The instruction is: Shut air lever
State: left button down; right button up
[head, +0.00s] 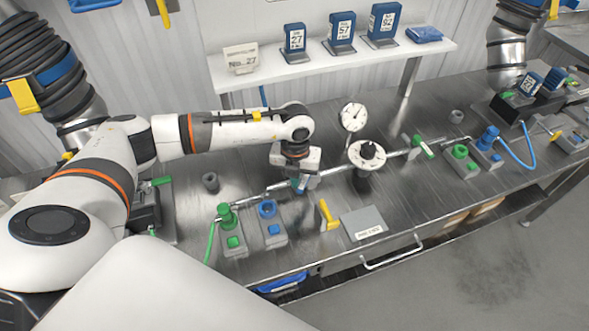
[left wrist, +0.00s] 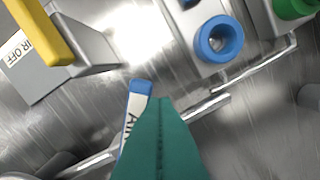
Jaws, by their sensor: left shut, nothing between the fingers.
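The air lever, with a blue end and a white label reading "AI…", shows in the left wrist view (left wrist: 134,108), beside the metal pipe (left wrist: 205,106). My left gripper (head: 299,187) points down over the pipe between the blue-topped valve and the round gauges. Its teal fingers (left wrist: 165,125) are shut and empty, right beside the lever; they hide part of it. Whether they touch it, I cannot tell. A grey block with a sign ending "R OFF" (left wrist: 42,80) and a yellow handle (left wrist: 40,30) stands nearby. My right gripper is out of view.
A green valve (head: 227,218) and a blue valve (head: 268,209) stand left of the gripper. A dial gauge (head: 353,117) and a round black-knobbed fitting (head: 367,155) stand to its right. A grey sign plate (head: 363,222) lies near the bench's front edge.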

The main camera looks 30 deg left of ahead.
pick_arm(q)
jog(key=shift+d, duration=0.65)
jog(key=shift+w+d, duration=0.1)
jog(key=shift+d, duration=0.9)
notch_tip(320, 180, up, 7)
jog(key=p, duration=0.3)
jog(key=shift+d+p, duration=0.35)
jog(key=shift+d, duration=0.1)
